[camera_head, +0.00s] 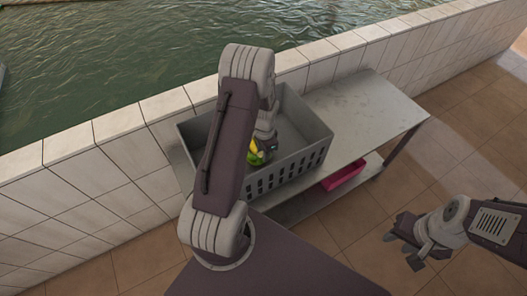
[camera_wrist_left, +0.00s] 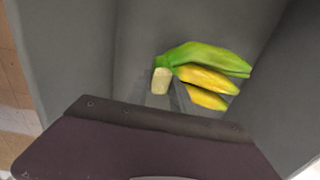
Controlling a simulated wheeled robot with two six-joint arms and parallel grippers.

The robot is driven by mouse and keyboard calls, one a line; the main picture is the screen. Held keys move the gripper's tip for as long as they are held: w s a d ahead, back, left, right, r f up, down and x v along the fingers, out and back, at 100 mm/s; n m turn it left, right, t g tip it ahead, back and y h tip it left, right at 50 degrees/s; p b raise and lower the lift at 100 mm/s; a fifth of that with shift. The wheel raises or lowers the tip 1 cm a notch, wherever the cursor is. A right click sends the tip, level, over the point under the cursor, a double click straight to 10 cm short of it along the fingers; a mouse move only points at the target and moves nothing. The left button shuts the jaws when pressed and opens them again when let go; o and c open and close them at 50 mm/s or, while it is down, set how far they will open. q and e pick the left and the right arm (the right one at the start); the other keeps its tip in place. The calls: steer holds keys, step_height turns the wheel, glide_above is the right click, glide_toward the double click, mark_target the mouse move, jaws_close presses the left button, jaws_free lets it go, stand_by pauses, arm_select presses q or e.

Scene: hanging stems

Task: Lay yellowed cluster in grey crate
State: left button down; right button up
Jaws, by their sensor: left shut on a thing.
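The yellowed cluster is a small bunch of bananas (camera_wrist_left: 205,77), green on top with yellow fruit below and a pale cut stem. My left gripper (camera_wrist_left: 166,97) is shut on it at the stem end. In the head view the cluster (camera_head: 255,154) shows only partly beside my left arm, inside the grey crate (camera_head: 300,165). I cannot tell whether the cluster touches the crate floor. My left gripper in the head view is mostly hidden by my arm. My right gripper (camera_head: 402,250) is open and empty at the lower right, well away from the crate.
The grey crate has slotted sides and stands on a metal table (camera_head: 365,115). A pink bin (camera_head: 344,177) sits on the lower shelf. A tiled wall (camera_head: 120,170) runs behind, with water beyond it. The table's right part is clear.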

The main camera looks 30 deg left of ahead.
arm_select(q)
steer(key=shift+f, duration=0.3)
stand_by(0.5)
steer(key=c, duration=1.1)
jaws_free()
steer(key=shift+o, duration=0.2)
steer(key=shift+s, duration=0.1)
steer(key=r, duration=0.9)
steer(key=shift+d+b, duration=0.25)
steer(key=shift+b, duration=0.15)
step_height(320, 180, up, 15)
steer(key=p, duration=1.4)
steer(key=shift+r, duration=0.15)
